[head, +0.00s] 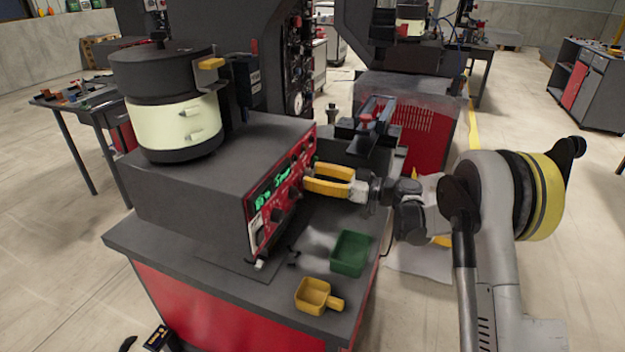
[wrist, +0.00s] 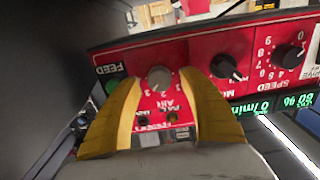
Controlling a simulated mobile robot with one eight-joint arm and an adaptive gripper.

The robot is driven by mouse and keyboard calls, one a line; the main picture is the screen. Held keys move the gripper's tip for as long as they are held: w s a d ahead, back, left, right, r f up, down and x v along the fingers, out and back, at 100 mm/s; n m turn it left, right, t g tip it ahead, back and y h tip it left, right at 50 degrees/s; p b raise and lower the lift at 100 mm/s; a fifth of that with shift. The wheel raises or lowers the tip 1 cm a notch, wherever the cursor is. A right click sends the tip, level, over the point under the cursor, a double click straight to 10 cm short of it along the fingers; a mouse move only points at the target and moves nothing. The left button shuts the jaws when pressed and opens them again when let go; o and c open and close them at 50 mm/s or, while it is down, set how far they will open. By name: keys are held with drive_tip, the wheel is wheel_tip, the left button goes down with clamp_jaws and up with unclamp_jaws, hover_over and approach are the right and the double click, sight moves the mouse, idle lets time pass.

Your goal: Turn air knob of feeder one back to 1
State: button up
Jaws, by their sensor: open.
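The feeder's red control panel (head: 262,232) faces my arm in the head view, and it fills much of the wrist view (wrist: 190,52) upside down. The grey air knob (wrist: 159,77) sits on it, with small numbers around it and the word AIR printed beside it. Which number it points to I cannot tell. My gripper (head: 309,179) is open at the panel, its two yellow fingers on either side of the air knob in the wrist view (wrist: 158,84). Whether the fingers touch the knob is unclear. In the head view the fingers hide the knob.
A black mode knob (wrist: 225,67) is close beside one finger, with a black speed knob (wrist: 288,57) farther off. A green tray (head: 352,254) and a yellow scoop (head: 314,296) are on the bench below my gripper.

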drive_tip(key=shift+w+a, duration=0.1)
drive_tip(key=shift+a, duration=0.2)
drive_tip(key=shift+r, duration=0.1)
clamp_jaws()
drive_tip(key=shift+n, duration=0.4)
drive_tip(key=n, duration=1.2)
drive_tip(key=shift+n, duration=2.4)
